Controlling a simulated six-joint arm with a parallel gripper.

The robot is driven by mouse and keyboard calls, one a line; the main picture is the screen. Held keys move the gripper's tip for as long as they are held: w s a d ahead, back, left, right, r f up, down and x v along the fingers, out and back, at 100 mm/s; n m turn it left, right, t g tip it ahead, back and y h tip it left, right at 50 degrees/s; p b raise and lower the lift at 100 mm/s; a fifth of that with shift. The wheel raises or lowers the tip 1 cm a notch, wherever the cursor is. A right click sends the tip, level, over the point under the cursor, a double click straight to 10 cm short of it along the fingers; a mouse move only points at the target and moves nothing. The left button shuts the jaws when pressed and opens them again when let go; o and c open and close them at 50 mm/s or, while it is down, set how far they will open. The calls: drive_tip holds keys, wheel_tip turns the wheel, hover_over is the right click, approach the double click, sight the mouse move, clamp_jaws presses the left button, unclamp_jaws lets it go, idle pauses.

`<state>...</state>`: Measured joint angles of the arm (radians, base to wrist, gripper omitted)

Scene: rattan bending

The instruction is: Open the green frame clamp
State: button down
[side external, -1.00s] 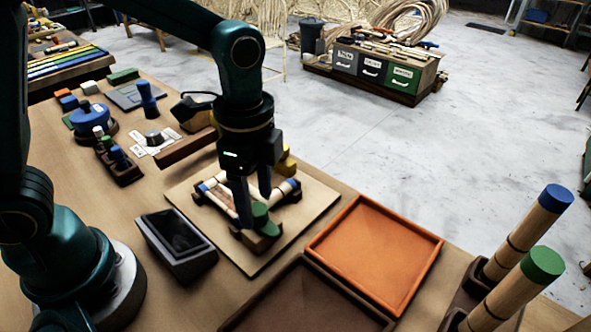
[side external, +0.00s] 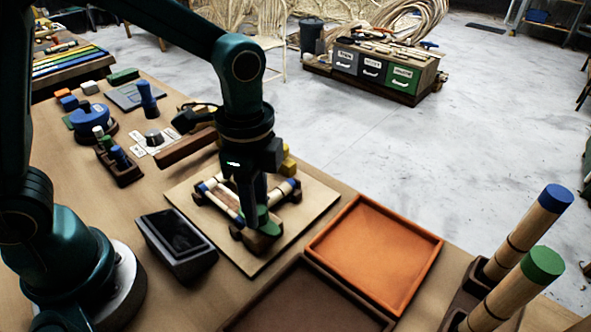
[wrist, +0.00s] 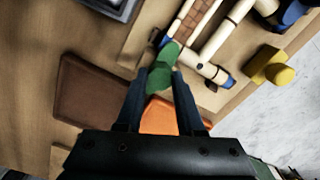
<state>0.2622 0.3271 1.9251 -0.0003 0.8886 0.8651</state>
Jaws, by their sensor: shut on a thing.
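The green frame clamp (side external: 264,229) sits at the front corner of the rattan frame (side external: 222,202) on the square board (side external: 250,265). My gripper (side external: 252,210) is down at the clamp, with its fingers shut on the clamp's green upper part. In the wrist view the green clamp (wrist: 168,72) lies between the two fingers (wrist: 165,88). The fingers hide part of the clamp in the side view. A yellow clamp (side external: 288,164) stands at the frame's far corner and also shows in the wrist view (wrist: 272,66).
An orange tray (side external: 436,246) and a brown tray (side external: 238,322) lie in front of the board. A dark box (side external: 178,245) stands left of it. Blue and green-capped posts (side external: 520,235) stand at the right. A blue round tool (side external: 90,117) stands at back left.

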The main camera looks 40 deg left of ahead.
drive_tip(key=n, duration=0.4)
drive_tip(key=shift+n, duration=0.4)
drive_tip(key=n, duration=0.9)
drive_tip(key=shift+n, duration=1.8)
drive_tip(key=c, duration=0.5)
unclamp_jaws()
drive_tip(key=shift+r, duration=0.1)
